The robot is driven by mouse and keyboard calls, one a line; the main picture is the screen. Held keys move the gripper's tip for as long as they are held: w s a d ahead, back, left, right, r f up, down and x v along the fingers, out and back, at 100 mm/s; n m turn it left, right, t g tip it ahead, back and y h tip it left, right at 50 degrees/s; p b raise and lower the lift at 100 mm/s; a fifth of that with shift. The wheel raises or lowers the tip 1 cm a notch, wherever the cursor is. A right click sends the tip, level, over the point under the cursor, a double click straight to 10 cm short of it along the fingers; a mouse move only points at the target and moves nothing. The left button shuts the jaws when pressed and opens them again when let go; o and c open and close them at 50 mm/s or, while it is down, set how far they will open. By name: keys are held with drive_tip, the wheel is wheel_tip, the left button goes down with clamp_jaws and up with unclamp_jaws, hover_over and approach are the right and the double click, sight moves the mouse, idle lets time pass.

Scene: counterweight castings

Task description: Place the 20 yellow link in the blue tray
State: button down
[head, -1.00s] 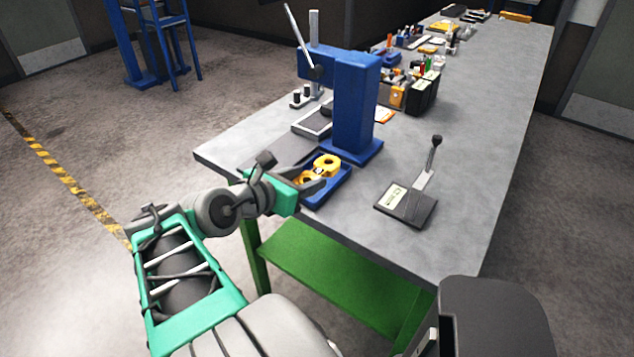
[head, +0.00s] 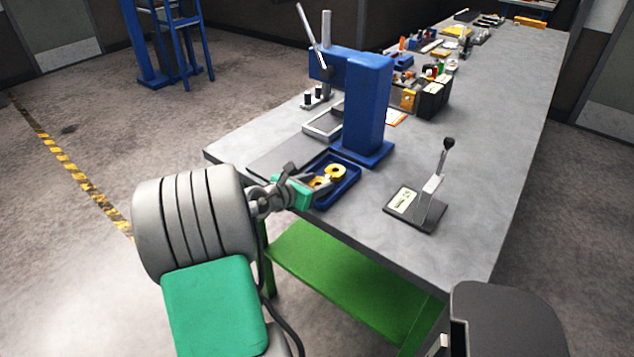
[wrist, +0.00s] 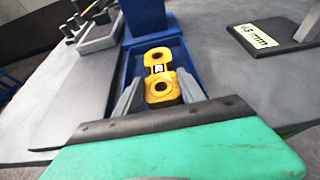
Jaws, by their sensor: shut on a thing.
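The yellow link (wrist: 157,60) has two round eyes and a dark label with white marks between them; the number is too small to read. In the wrist view its near end sits between the fingers of my gripper (wrist: 160,93), which is shut on it. The link lies over the blue tray (wrist: 126,66), inside its outline; I cannot tell whether it touches the floor. In the head view the link (head: 335,171) shows within the tray (head: 344,190), with my gripper (head: 322,183) reaching in from the left.
A blue press (head: 366,105) stands right behind the tray. A dark plate with a lever (head: 418,207) stands to the right, its label reading "68 mm" in the wrist view (wrist: 258,37). Bins (head: 430,97) and tools line the far bench.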

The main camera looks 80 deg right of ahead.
drive_tip(key=shift+f, duration=0.15)
drive_tip(key=c, duration=0.7)
unclamp_jaws()
